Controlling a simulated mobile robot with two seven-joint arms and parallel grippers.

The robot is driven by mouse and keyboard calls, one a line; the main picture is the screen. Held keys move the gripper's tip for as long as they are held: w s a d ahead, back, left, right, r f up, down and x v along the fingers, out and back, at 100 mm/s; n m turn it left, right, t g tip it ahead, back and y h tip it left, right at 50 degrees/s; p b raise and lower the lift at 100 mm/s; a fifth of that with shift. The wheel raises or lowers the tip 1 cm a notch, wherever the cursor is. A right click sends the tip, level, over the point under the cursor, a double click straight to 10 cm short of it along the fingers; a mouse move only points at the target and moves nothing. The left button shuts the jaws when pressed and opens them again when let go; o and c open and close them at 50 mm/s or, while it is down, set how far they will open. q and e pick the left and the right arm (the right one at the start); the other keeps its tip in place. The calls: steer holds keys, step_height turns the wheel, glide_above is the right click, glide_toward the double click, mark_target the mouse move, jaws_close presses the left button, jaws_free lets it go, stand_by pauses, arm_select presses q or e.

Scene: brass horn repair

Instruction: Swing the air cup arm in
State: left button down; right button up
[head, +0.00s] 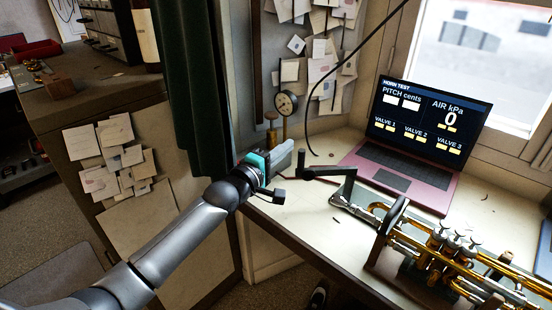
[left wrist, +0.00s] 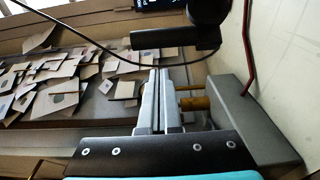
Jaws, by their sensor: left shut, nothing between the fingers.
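The air cup arm (head: 330,171) is a dark bar above the bench, running right from a round black hub with an upright black grip (head: 301,160). Its right end bends down near the mouthpiece end of the brass trumpet (head: 450,250); whether it touches is unclear. My left gripper (head: 289,147) is shut and empty, just left of the black grip and apart from it. In the left wrist view, the shut fingers (left wrist: 160,78) point toward the black grip (left wrist: 172,38), with a gap between. My right gripper is not in view.
A pink laptop (head: 405,180) reads AIR kPa 0. A pressure gauge (head: 286,104) and brass knob stand behind my left gripper. A black cable hangs near the grip. A green curtain (head: 195,90) hangs at left. A dark stand (head: 388,235) holds the trumpet.

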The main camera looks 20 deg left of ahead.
arm_select(q)
steer(key=shift+s+d+p, duration=0.3)
steer(key=shift+s+d, duration=0.95)
steer(key=shift+d, duration=0.05)
